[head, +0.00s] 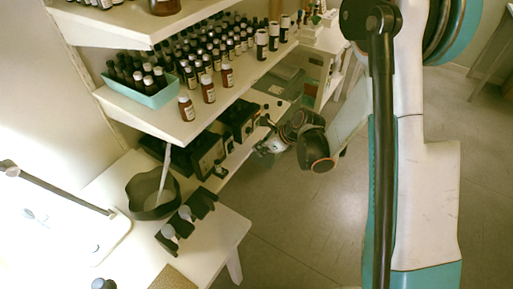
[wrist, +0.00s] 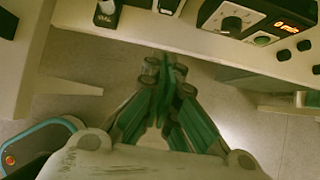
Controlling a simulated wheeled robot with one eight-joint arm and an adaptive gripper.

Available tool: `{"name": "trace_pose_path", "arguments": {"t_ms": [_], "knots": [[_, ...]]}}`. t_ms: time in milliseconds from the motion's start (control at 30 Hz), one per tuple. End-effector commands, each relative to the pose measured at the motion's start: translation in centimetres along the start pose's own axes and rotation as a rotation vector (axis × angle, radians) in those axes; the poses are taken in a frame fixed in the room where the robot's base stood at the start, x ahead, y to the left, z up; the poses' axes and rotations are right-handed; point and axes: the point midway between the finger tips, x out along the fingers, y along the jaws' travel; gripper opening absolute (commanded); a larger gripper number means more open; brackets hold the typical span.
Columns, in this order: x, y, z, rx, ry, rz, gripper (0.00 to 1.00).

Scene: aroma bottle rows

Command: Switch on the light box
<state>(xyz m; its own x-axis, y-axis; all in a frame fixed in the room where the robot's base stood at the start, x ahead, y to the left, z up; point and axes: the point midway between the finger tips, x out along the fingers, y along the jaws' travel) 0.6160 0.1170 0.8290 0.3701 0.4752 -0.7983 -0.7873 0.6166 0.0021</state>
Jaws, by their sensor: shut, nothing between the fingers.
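No thing in view can be named the light box with certainty. Dark boxes (head: 207,153) stand on the lower shelf in the head view. My gripper (wrist: 168,66) is shut and empty, its fingertips below the shelf's front edge in the wrist view. In the head view my gripper (head: 268,146) is beside the lower shelf, partly hidden by its own wrist.
Rows of brown bottles (head: 208,89) and a teal tray (head: 147,91) stand on the shelf above. A bright white surface (head: 55,235) lies at the left. Open floor is at the right.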

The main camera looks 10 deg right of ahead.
Motion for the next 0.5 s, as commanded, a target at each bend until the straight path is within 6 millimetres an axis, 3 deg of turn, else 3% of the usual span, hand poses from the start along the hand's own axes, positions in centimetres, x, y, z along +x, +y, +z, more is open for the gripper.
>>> {"name": "trace_pose_path", "arguments": {"t_ms": [467, 500], "knots": [[9.3, 0.0, -0.2, -0.004, 0.0, 0.0, 0.0], [9.6, 0.1, 0.5, -0.005, 0.0, 0.001, 0.0]]}}
